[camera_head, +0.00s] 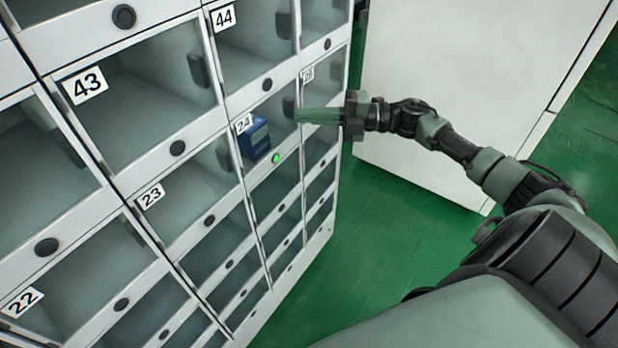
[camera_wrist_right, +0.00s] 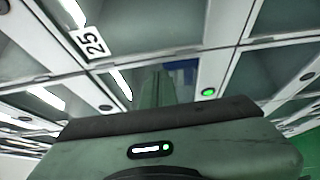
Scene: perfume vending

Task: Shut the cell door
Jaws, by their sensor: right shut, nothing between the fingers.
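Cell 24 (camera_head: 275,128) is in the cabinet's second visible row, marked by a white 24 label. A blue box (camera_head: 258,146) stands inside at its left; part of it shows in the right wrist view (camera_wrist_right: 182,72). The cell's light (camera_head: 276,159) glows green, also in the wrist view (camera_wrist_right: 208,92). The clear door is hard to make out, so I cannot tell how far it stands open. My right gripper (camera_head: 299,115) is shut and empty, pointing left at the cell's right side; whether it touches is unclear. My left gripper is out of view.
Neighbouring cells 23 (camera_head: 190,205), 43 (camera_head: 140,95) and 44 (camera_head: 250,45) look empty, with dark round buttons below. A large white panel (camera_head: 460,80) stands behind my right arm. Green floor (camera_head: 385,240) is clear right of the cabinet.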

